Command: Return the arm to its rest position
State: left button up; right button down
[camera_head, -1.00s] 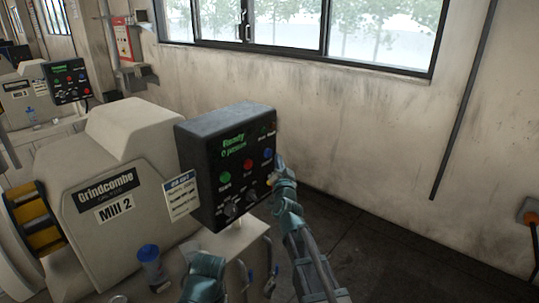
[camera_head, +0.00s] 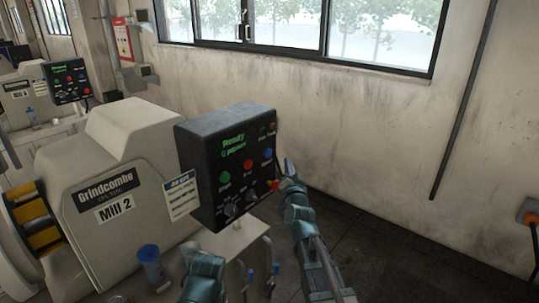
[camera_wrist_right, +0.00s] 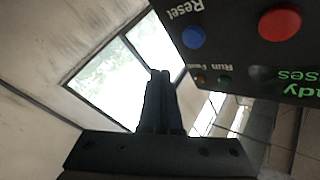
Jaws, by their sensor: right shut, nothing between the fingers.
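My right arm (camera_head: 300,215) rises from the bottom of the head view beside the right edge of the dark control box (camera_head: 227,165). The box's face fills the upper right of that view, upside down, with a blue Reset button (camera_wrist_right: 194,38) and a red button (camera_wrist_right: 280,23). A teal part of my left arm (camera_head: 204,275) shows at the bottom; its fingers cannot be made out.
The box stands beside the pale Mill 2 housing (camera_head: 130,150); its display reads Ready. A wall (camera_head: 380,130) with a window lies behind. The floor (camera_head: 400,255) to the right is clear.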

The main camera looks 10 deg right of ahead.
jog(key=s+a+f+n+g+y, duration=0.2)
jog(key=s+a+f+n+g, duration=0.15)
jog(key=f, duration=0.45)
jog(key=s+a+f+n+g+y, duration=0.25)
jog(key=s+f+g, duration=0.25)
jog(key=f, duration=0.3)
jog(key=s+f+n+g+h, duration=0.1)
jog(key=s+f+g, duration=0.4)
jog(key=s, duration=0.5)
jog(key=s+f+n+g+h, duration=0.15)
jog(key=s+f+g, duration=0.3)
jog(key=s, duration=0.55)
jog(key=s+a+n+g, duration=0.1)
jog(key=s+a+n, duration=0.3)
jog(key=a, duration=0.7)
jog(key=shift+s+r+g+h, duration=0.3)
jog(key=shift+s+h, duration=0.1)
jog(key=shift+s, duration=0.35)
jog(key=shift+a, duration=0.1)
